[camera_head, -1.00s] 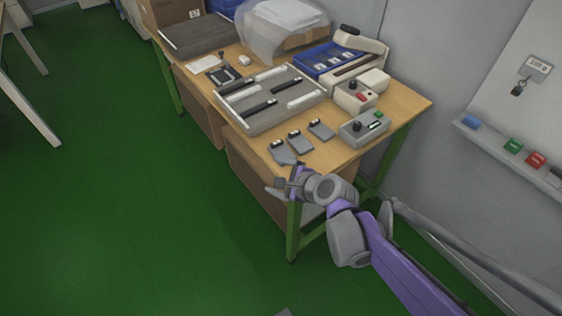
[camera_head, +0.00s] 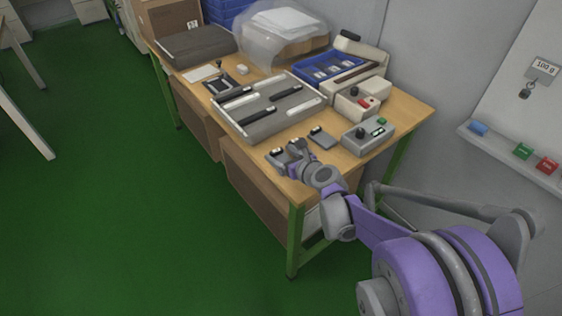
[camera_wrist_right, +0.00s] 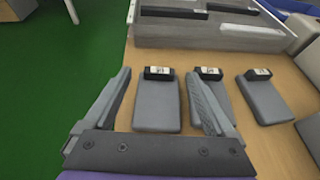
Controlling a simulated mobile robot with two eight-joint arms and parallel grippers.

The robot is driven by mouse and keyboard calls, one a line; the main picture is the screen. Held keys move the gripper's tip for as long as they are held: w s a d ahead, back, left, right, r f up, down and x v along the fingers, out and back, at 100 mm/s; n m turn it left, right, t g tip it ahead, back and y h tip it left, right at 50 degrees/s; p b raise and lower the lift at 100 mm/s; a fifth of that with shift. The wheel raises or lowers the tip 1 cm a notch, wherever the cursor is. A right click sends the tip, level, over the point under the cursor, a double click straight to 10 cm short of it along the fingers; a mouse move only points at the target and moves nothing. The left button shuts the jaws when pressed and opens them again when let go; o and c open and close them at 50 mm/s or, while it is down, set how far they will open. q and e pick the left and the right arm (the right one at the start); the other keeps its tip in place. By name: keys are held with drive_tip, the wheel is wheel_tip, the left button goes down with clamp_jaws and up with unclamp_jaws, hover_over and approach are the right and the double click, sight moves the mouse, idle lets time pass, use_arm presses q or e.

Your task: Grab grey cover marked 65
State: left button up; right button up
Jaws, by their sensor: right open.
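Three grey covers with black-and-white labels lie in a row on the table. In the right wrist view they are the left cover (camera_wrist_right: 157,108), the middle cover (camera_wrist_right: 222,98) and the right cover (camera_wrist_right: 264,100). The label numbers are too small to read. My right gripper (camera_wrist_right: 158,76) is open, with the left cover seen between its fingers and the right finger overlapping the middle cover. I cannot tell whether it touches either. In the head view my right gripper (camera_head: 292,152) hides part of the row; the right cover (camera_head: 321,138) shows clear. My left gripper is out of view.
A grey tray (camera_head: 262,131) with black and white bars lies behind the covers. A grey control box (camera_head: 366,137) stands to their right. A blue bin (camera_head: 326,66) and beige devices are farther back. The wooden table (camera_head: 404,112) has its front edge close to the covers.

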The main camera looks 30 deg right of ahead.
drive_tip(key=x, duration=0.3)
drive_tip(key=shift+s+r, duration=0.1)
clamp_jaws()
idle(0.4)
